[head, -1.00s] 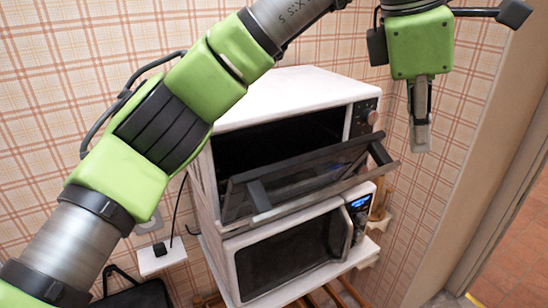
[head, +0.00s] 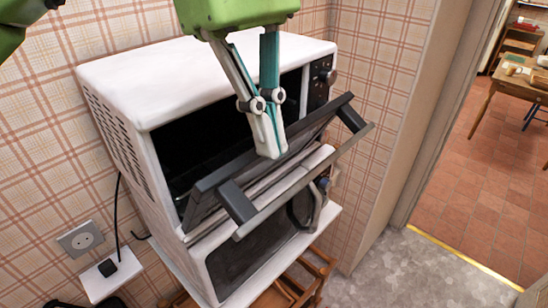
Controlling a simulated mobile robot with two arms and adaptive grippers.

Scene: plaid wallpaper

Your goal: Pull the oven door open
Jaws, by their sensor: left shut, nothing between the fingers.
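The oven (head: 140,85) is white and stands on top of a second white appliance. Its dark door (head: 308,132) is hinged down and partly open, tilted outward, with the dark cavity showing behind it. The door handle (head: 300,185) is a grey bar on two dark brackets along the outer side. My left gripper (head: 269,154) is shut and empty. It points down from the top, in front of the opening, with its tips over the inner side of the door in the picture. I cannot tell whether they touch it. My right gripper is not in view.
A microwave (head: 252,255) with a dark window sits below the oven on a wooden stand (head: 312,270). A wall socket (head: 80,238) and a white box with a cable (head: 110,275) are at left. Grey floor (head: 400,268) and a doorway lie to the right.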

